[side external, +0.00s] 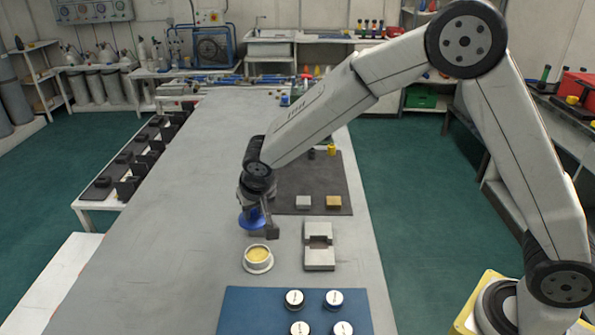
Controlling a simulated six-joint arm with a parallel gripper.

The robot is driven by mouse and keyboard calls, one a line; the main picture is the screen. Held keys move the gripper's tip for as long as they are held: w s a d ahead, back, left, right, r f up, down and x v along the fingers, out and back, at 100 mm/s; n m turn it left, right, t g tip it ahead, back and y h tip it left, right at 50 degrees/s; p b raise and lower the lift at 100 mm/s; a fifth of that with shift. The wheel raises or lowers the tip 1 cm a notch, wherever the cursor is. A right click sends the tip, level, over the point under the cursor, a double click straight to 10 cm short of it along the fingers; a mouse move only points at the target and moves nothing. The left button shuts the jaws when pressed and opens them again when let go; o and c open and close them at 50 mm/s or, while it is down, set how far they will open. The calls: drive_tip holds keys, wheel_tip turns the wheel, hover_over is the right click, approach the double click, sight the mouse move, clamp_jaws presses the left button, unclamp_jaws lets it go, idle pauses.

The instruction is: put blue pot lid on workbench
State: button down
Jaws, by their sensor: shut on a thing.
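My gripper (262,226) is over the grey workbench, shut on the blue pot lid (249,219). The lid looks tilted at the gripper's left side, and part of it is hidden by the gripper. Whether the lid touches the bench cannot be told from this view. A round white pot (258,267) with a yellowish inside stands open just in front of the gripper. The workbench (180,235) has a wide bare area to the left of the gripper and pot.
A grey block with a slot (319,257) stands right of the pot. A blue mat (240,310) with several white round pieces lies at the front. A dark mat (340,180) behind holds a grey block (303,202) and a tan block (333,202).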

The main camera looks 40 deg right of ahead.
drive_tip(key=r, duration=0.3)
drive_tip(key=shift+w+d+r, duration=0.15)
drive_tip(key=shift+w+d, duration=0.05)
drive_tip(key=shift+w, duration=0.2)
drive_tip(key=shift+w+d, duration=0.2)
drive_tip(key=shift+w, duration=0.15)
drive_tip(key=w+d, duration=1.4)
drive_tip(key=w, duration=0.1)
drive_tip(key=shift+w+d+f, duration=0.1)
drive_tip(key=shift+d+f, duration=0.05)
drive_tip(key=shift+f, duration=1.7)
drive_tip(key=shift+w+d+f, duration=0.1)
drive_tip(key=shift+f, duration=1.75)
drive_tip(key=shift+d+f, duration=0.15)
drive_tip(key=shift+f, duration=1.7)
drive_tip(key=shift+f, duration=0.15)
drive_tip(key=shift+f, duration=2.55)
drive_tip(key=shift+f, duration=0.3)
